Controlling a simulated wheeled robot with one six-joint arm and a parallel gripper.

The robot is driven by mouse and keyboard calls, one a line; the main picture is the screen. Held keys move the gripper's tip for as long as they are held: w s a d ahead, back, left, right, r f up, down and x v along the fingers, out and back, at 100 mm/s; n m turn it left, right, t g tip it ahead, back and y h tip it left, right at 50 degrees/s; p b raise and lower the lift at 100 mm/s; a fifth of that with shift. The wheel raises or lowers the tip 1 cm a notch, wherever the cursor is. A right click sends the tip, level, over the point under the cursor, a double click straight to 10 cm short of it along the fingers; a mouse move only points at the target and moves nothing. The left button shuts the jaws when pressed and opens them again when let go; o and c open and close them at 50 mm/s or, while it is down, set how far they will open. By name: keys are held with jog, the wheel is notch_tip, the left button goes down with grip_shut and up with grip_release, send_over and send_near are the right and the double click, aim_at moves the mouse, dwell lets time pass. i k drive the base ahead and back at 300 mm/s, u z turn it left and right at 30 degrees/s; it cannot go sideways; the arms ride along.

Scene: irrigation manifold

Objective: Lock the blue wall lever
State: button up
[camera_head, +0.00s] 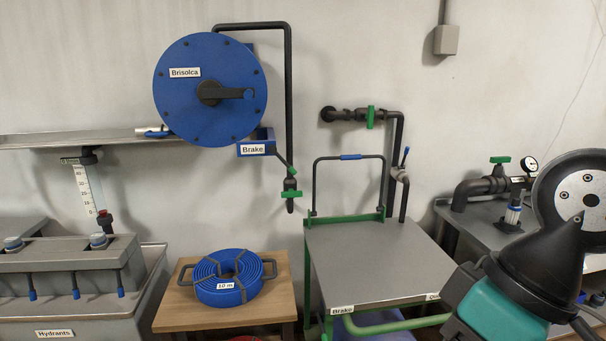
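A small blue lever (405,157) stands nearly upright, leaning slightly right, on a pale valve body (401,174) beside the dark wall pipe, behind the green-framed cart. Another blue part, a bracket labelled "Brake" (262,139), sits on the wall under the big blue hose reel (176,113). I cannot tell from the picture whether either has a locked position. My arm, with dark and teal links, fills the lower right corner. My gripper's fingers do not show.
The grey-topped cart (375,262) with green frame and a tall handle stands before the wall pipes. A wooden table (181,315) holds a coiled blue hose (228,279). A bench (468,224) with valve and gauge is at right. The hydrants trough (90,307) is at left.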

aim_at(407, 150)
jog(key=i, duration=1.45)
jog(key=z, duration=0.5)
